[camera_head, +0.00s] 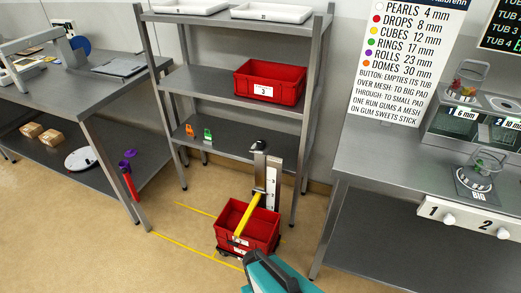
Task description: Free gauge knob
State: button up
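An upright grey gauge (273,183) with a marked scale stands behind a red crate (232,242) on the floor. A dark rounded knob-like part (258,146) sits at the top of a grey post beside the scale. A second small dark part shows lower down, at the upper end of a yellow bar (246,219). I cannot tell which dark part is the gauge knob. The yellow bar slopes down into or across the crate. A teal and dark piece, likely my own arm, enters at the bottom. I see no gripper fingers.
A metal shelf rack (222,110) stands behind the gauge, with a red bin (270,82) numbered 3 and small orange and green items on it. Steel benches stand left and right. Yellow lines mark the floor; the floor left of the crate is clear.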

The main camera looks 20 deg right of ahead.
aim_at(260, 144)
jog(key=k, duration=0.65)
jog(key=u, duration=0.4)
jog(key=i, duration=0.65)
jog(key=u, duration=0.8)
jog(key=i, duration=0.6)
jog(key=u, duration=0.2)
